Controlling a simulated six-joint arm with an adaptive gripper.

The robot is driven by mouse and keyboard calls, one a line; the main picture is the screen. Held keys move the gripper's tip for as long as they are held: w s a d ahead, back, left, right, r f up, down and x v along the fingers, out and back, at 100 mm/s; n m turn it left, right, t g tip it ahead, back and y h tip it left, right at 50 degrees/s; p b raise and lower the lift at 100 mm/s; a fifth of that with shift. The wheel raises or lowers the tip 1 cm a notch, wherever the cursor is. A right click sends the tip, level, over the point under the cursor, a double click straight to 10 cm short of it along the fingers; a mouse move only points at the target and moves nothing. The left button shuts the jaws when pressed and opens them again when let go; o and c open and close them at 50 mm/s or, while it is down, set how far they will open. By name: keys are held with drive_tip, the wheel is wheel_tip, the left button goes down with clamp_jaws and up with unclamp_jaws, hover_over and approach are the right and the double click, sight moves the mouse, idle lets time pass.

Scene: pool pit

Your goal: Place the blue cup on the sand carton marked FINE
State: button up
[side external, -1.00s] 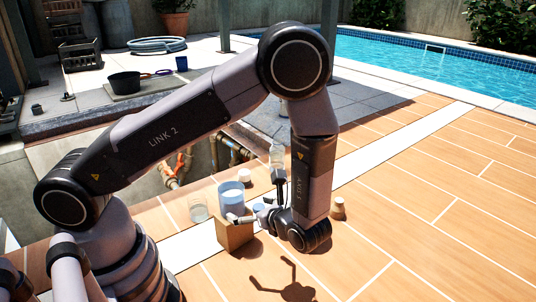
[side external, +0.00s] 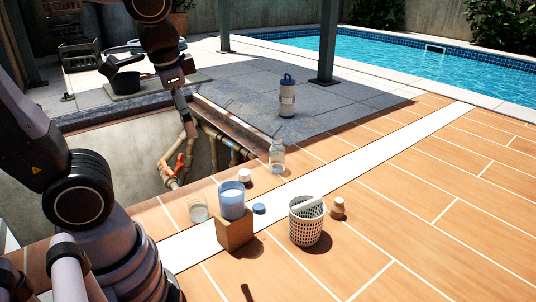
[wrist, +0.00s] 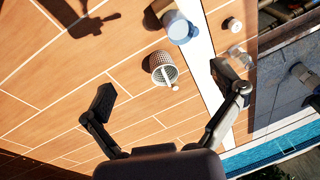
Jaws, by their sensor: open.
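A light blue cup (side external: 232,203) stands upright on top of a brown carton (side external: 235,234) on the tiled deck. No lettering is readable on the carton. In the wrist view, the cup (wrist: 177,27) and part of the carton (wrist: 160,7) show at the top edge. My gripper (wrist: 163,84) is open and empty, its two fingers spread wide, apart from the cup and carton. In the side view my arm is raised at the upper left, and I cannot make out the fingers clearly there.
An open pit with pipes (side external: 180,160) lies behind. The right deck is clear.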

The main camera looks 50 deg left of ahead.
drive_tip(key=s+r+t, duration=0.1)
drive_tip(key=s+r+n+t, duration=0.1)
drive_tip(key=s+r+n+t+h, duration=0.1)
drive_tip(key=shift+s+d, duration=0.15)
drive_tip(key=shift+d, duration=0.1)
idle(1.2)
